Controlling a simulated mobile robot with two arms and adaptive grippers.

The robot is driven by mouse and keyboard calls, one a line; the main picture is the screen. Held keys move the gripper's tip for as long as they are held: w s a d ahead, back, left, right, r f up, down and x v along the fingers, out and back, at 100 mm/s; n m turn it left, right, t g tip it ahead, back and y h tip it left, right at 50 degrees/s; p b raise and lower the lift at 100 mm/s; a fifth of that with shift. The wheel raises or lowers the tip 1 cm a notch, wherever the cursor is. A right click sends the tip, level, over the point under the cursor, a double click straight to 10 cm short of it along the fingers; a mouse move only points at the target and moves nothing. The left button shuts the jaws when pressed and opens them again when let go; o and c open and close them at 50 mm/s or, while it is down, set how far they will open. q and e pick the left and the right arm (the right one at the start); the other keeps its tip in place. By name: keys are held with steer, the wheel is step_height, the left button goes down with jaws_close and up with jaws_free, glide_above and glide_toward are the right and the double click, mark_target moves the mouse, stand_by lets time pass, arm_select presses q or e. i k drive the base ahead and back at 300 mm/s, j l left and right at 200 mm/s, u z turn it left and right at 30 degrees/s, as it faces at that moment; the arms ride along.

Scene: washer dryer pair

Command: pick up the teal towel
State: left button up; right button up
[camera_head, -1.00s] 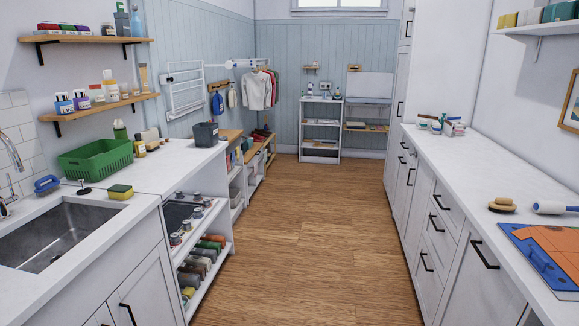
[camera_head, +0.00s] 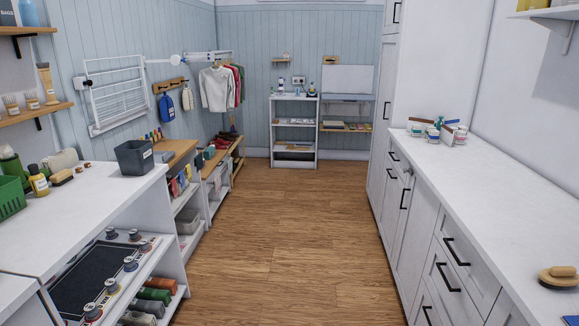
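I cannot pick out the teal towel with certainty. A small teal item (camera_head: 209,152) sits on the low wooden-topped shelf unit along the left wall, too small to identify. Rolled cloths (camera_head: 153,295) in green, orange and grey lie on the lower shelf of the near left unit; none looks clearly teal. Neither of my grippers is in view.
The wooden floor (camera_head: 270,230) between the two counters is clear. A white counter (camera_head: 455,185) with drawers runs along the right, carrying small jars and a brush (camera_head: 560,277). A grey bin (camera_head: 134,158) stands on the left counter. A white shelf unit (camera_head: 293,133) stands at the back.

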mark_target(208, 154)
steer(key=i, duration=3.7)
steer(key=i+u, duration=0.35)
steer(key=i, duration=0.6)
steer(key=i+l+u, duration=0.15)
steer(key=i+u, duration=0.15)
steer(key=i, duration=0.6)
